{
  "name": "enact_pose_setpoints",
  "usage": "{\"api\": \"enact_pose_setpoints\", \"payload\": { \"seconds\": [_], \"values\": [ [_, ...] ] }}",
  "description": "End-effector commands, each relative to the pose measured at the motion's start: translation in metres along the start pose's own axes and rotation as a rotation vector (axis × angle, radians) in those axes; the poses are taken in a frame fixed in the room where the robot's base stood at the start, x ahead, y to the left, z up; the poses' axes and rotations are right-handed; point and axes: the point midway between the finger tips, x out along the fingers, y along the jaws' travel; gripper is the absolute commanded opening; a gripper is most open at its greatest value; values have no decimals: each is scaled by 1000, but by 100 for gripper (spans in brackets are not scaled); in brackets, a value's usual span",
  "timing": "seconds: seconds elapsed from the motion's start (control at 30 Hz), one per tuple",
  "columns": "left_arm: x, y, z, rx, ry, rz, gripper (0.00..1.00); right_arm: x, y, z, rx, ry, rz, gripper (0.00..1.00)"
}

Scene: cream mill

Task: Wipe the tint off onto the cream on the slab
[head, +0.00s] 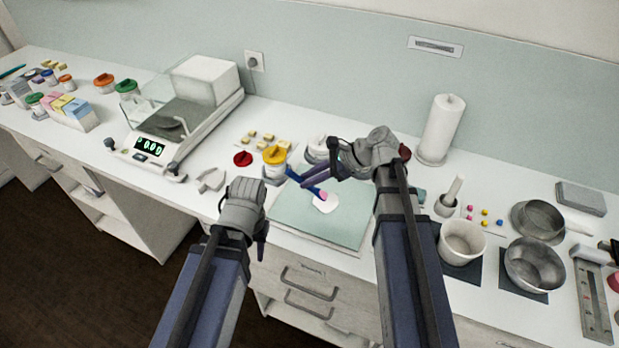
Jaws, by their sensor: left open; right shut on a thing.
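The slab (300,224) is a pale green square plate on the worktop in front of me. A patch of white cream (327,207) lies on it. My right gripper (308,181) is shut on a blue spatula (296,177) just above the slab. Pink tint (323,195) shows at the spatula's lower end, over the edge of the cream; I cannot tell whether they touch. My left gripper (262,240) is open and empty at the slab's left front corner, its fingers partly hidden by my own arm.
A yellow-lidded jar (275,157) and a red lid (243,158) stand behind the slab. A balance (175,128) is at the left. A paper roll (441,128), a white beaker (462,243) and a metal bowl (534,265) are to the right.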

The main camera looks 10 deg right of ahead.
Motion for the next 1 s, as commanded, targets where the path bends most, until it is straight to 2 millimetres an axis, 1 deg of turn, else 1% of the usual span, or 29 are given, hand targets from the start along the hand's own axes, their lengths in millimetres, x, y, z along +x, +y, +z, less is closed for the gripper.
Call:
{"api": "enact_pose_setpoints", "payload": {
  "seconds": [0.37, 1.0],
  "values": [
    [1, 0, 0, 0, 0, 0, 41, 1, 0, -1, 0, 0, 0, 0],
    [11, 1, -1, 0, 0, 0, 41, 7, 1, -8, 0, 0, 0, 0]
  ]
}}
